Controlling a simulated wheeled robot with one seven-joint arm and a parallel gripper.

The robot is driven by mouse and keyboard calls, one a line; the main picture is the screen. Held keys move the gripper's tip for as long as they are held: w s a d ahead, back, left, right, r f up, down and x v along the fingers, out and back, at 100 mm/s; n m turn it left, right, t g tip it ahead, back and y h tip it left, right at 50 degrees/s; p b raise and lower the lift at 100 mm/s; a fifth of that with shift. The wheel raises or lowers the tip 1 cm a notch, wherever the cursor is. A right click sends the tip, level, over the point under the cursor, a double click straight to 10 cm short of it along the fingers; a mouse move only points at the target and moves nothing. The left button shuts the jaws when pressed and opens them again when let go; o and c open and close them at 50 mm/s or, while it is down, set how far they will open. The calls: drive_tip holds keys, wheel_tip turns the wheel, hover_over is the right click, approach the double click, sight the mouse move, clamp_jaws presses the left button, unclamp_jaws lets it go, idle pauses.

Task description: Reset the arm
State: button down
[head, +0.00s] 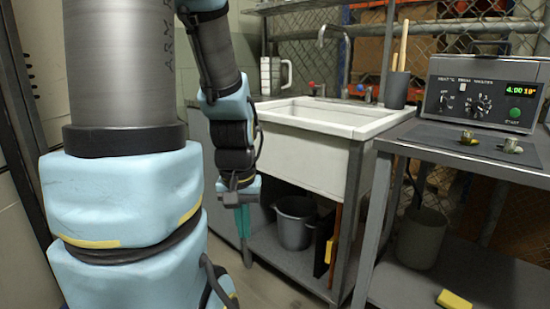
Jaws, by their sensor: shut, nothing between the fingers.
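My arm fills the left of the head view, with a large grey and light-blue link close to the camera and a thinner blue-covered forearm behind it. The forearm hangs down in front of the sink's left end. My gripper (245,238) is at its lower end, pointing down, with teal fingers close together. It is shut and empty. It hangs apart from the sink, left of the grey bucket. Part of my arm is hidden behind the near link.
A white sink (325,116) stands in the middle, with a grey bucket (296,222) on the shelf below. At right, a grey bench (410,134) carries a control box (480,92) and two small metal parts. A yellow block (454,300) lies lower right. Floor shows below my gripper.

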wheel_tip(320, 180, up, 23)
drive_tip(key=p, duration=2)
drive_tip(key=shift+p, duration=0.3)
